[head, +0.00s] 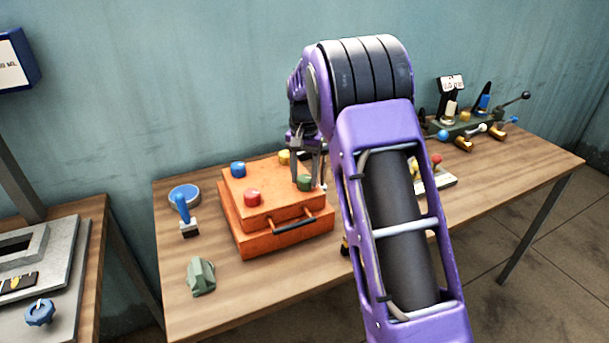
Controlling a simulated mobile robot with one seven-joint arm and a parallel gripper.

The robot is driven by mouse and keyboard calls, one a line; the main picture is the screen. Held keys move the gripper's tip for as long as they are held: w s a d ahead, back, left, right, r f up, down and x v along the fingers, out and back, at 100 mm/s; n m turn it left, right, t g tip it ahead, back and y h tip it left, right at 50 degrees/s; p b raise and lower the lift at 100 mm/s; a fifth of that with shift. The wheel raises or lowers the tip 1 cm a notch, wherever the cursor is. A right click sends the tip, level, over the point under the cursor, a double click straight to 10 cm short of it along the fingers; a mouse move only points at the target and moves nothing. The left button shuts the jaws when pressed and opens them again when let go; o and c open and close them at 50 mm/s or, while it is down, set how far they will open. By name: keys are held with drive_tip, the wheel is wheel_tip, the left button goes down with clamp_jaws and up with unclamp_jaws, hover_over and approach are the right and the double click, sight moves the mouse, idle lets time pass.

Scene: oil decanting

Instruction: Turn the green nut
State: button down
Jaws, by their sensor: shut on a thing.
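The green nut (305,183) sits on the top right part of an orange case (262,244). My gripper (305,178) points down over it, its fingers shut on the green nut. The arm comes in from the lower right and hides what lies behind it. A blue nut (238,169), a red nut (253,197) and a yellow nut (285,157) stand on the same case, apart from my gripper.
The case stands on a wooden table (185,313). A blue-handled tool (183,212), a round blue-rimmed dish (184,194) and a green block (200,276) are at its left. A lever rack (470,118) stands at the back right.

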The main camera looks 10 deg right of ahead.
sight(304, 177)
drive_tip(key=shift+c, duration=1.5)
unclamp_jaws()
drive_tip(key=shift+r, duration=0.1)
wheel_tip(304, 177, up, 17)
drive_tip(key=shift+r, duration=0.15)
